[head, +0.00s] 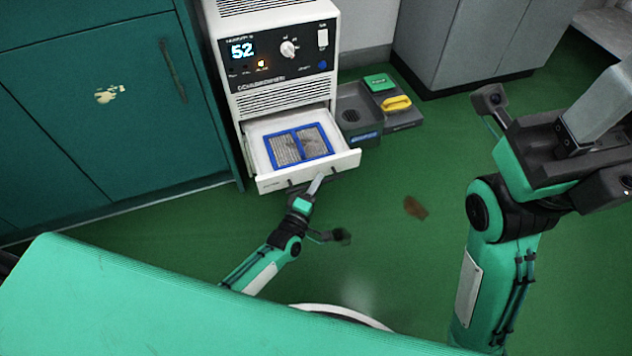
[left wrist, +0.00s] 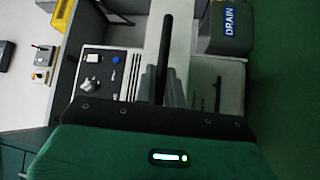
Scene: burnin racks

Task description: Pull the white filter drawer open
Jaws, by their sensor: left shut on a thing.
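The white filter drawer (head: 345,161) is pulled out from the lower part of a white cabinet unit (head: 280,98). A blue-framed filter (head: 300,147) with two grey mesh panels lies inside it. My left gripper (head: 315,186) is at the drawer's front face, shut on its dark handle. In the left wrist view, the silver fingers (left wrist: 164,88) close around the dark handle bar (left wrist: 166,48). My right gripper (head: 592,112) is raised at the right side of the head view, away from the drawer; its finger gap is not clear.
A grey drain bin (head: 358,117) stands just right of the drawer, with a tray holding a yellow-handled item (head: 397,104) beside it. A teal cabinet (head: 110,110) stands on the left. A brown stain (head: 415,208) marks the green floor. Floor before the drawer is mostly clear.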

